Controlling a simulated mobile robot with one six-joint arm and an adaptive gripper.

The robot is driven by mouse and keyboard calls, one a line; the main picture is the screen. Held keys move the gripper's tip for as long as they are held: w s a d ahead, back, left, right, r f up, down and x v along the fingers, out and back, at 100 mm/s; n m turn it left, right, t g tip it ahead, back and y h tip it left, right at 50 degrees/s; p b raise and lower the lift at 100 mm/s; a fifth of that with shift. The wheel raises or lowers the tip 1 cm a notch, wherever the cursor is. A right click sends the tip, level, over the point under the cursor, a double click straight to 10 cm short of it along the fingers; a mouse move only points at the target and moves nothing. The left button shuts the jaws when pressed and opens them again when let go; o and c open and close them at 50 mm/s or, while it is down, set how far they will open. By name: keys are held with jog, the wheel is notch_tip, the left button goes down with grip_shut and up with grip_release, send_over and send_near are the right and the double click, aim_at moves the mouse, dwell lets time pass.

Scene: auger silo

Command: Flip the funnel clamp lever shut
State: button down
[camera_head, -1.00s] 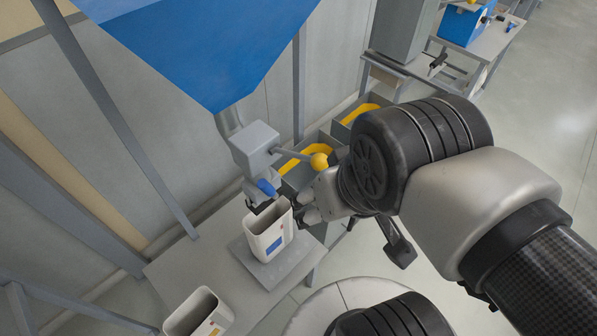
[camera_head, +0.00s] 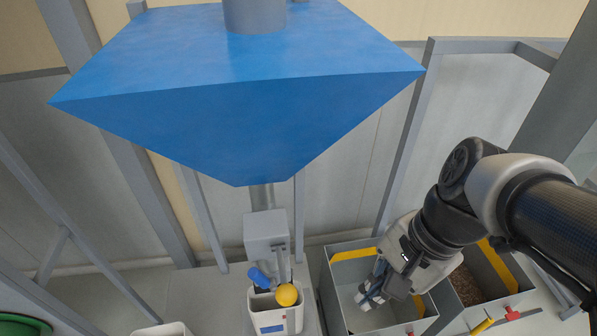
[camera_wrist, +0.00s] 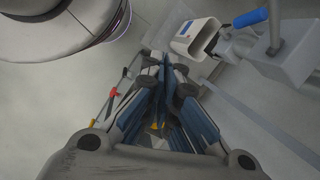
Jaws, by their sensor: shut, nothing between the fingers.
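The blue-handled lever (camera_head: 258,277), likely the clamp lever, is at the grey spout box (camera_head: 266,232) below the silo funnel (camera_head: 250,110). Its blue grip (camera_wrist: 250,17) also shows at the top of the wrist view. A yellow ball knob (camera_head: 287,295) sits on a grey rod at the same box. A white container (camera_head: 277,319) stands under the spout and shows in the wrist view (camera_wrist: 190,40). My gripper (camera_head: 368,297) is shut and empty, right of the levers and apart from them, over a grey bin. The clamp's mating parts are partly hidden.
The grey bin (camera_head: 338,300) has a yellow inner panel. A second bin (camera_head: 468,284) holding brown material is to its right, with red and yellow handles in front. Another white container (camera_head: 165,329) is at the bottom edge. Grey frame posts stand around the funnel.

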aim_at(264, 279)
jog(key=w+a+f+m+g+y, duration=0.1)
jog(key=w+m+y, duration=0.4)
jog(key=m, duration=0.6)
jog(key=w+a+f+m+g+y, duration=0.1)
jog(key=w+f+m+y, duration=0.4)
jog(key=m, duration=0.6)
jog(key=shift+w+a+f+m+g+p, duration=0.3)
jog(key=shift+a+f+m+g+p, duration=0.15)
jog(key=shift+a+f, duration=0.35)
jog(key=b+x, duration=0.5)
jog(key=x, duration=0.9)
jog(key=shift+a+r, duration=0.15)
jog(key=shift+r, duration=0.05)
jog(key=shift+r, duration=0.15)
